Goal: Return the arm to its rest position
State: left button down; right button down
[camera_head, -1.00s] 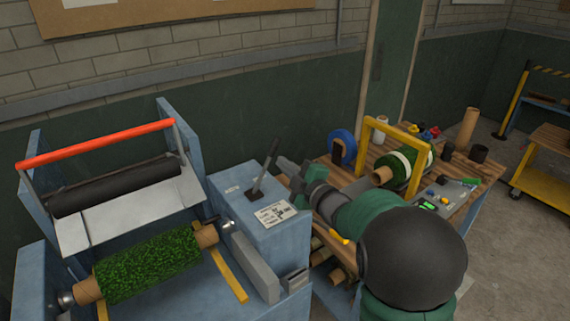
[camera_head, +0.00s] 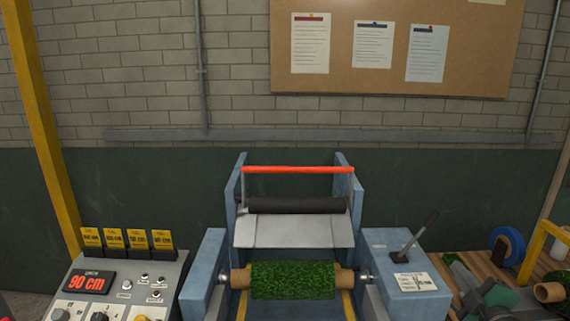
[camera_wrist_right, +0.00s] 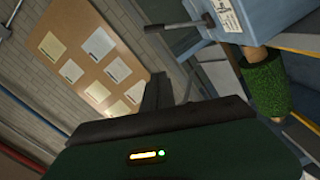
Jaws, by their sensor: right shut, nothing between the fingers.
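My right gripper (camera_head: 462,272) shows at the lower right of the head view, beside the blue machine's lever box and over the wooden bench. It is shut and empty. In the right wrist view its dark fingers (camera_wrist_right: 157,92) stand up together beyond the dark green wrist housing. My left gripper is not in view.
The blue inspection machine (camera_head: 213,254) has a red bar (camera_head: 298,169), a green turf roll (camera_head: 292,280) and a lever (camera_head: 419,236). A control panel (camera_head: 118,281) reading 90 cm stands left. The bench (camera_head: 478,262) at right holds a blue roll (camera_head: 509,246).

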jog(key=s+a+f+m+g, duration=0.2)
jog(key=a+f+m+g, duration=0.15)
jog(key=f, duration=0.35)
jog(key=s+a+f+m+g, duration=0.2)
jog(key=a+f+m+g, duration=0.15)
jog(key=f, duration=0.25)
jog(key=s+a+f+m+g+y, duration=0.1)
jog(key=s+a+f+g, duration=0.3)
jog(key=s, duration=0.5)
jog(key=s+a+f+m+g, duration=0.4)
jog(key=s+a+f, duration=0.4)
jog(key=a, duration=0.3)
jog(key=shift+s+a+f+y, duration=0.15)
jog(key=shift+s+a+y, duration=0.2)
jog(key=shift+s, duration=0.35)
